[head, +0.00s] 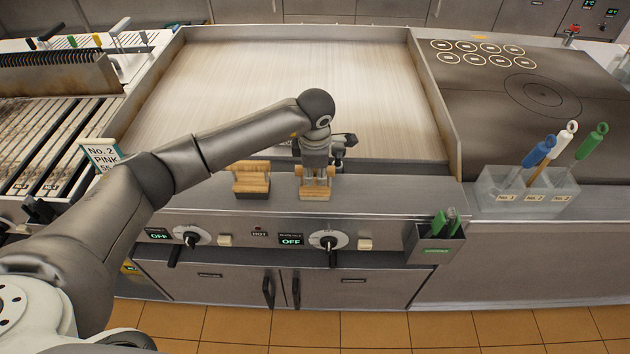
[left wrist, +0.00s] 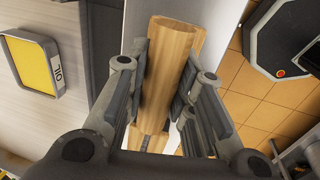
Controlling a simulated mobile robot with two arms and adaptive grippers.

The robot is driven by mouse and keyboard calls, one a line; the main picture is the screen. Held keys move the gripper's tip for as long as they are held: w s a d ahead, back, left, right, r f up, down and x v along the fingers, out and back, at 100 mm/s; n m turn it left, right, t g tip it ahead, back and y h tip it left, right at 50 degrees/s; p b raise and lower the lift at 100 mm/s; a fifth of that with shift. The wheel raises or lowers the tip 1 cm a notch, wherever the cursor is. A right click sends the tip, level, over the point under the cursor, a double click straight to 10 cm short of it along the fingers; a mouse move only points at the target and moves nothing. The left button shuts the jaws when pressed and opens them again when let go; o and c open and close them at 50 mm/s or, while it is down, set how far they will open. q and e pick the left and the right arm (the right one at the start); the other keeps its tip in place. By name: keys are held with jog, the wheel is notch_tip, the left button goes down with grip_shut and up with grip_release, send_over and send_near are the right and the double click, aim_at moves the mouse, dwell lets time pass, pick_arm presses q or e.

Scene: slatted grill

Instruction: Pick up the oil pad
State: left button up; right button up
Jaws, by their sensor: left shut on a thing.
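My left gripper (head: 316,172) points down at the front ledge of the griddle and is shut on a wooden block (head: 315,190). In the left wrist view the block's rounded wooden part (left wrist: 167,75) sits between both fingers. Its underside is hidden, and I cannot tell whether it touches the ledge. A similar wooden block (head: 252,182) stands on the ledge just to its left. A yellow square in a grey frame marked OIL (left wrist: 32,62) shows in the left wrist view, apart from the gripper. My right gripper is not in view.
The griddle plate (head: 280,85) behind is bare. Control knobs (head: 328,240) and a green-handled tool holder (head: 436,242) are on the front. A clear holder (head: 525,190) with coloured-handled tools stands right. A slatted grill (head: 50,130) is left, beside a sign (head: 102,155).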

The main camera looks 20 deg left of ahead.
pick_arm(q)
grip_shut()
jog(key=shift+r, duration=0.1)
jog(key=shift+w+r, duration=0.1)
jog(key=shift+r, duration=0.3)
notch_tip(320, 180, up, 2)
jog(key=shift+r+b, duration=0.1)
jog(key=shift+b, duration=0.55)
jog(key=s+r+b, duration=0.5)
jog(key=s+r, duration=0.5)
jog(key=s, duration=0.4)
jog(key=shift+d+b, duration=0.2)
jog(key=shift+b, duration=0.2)
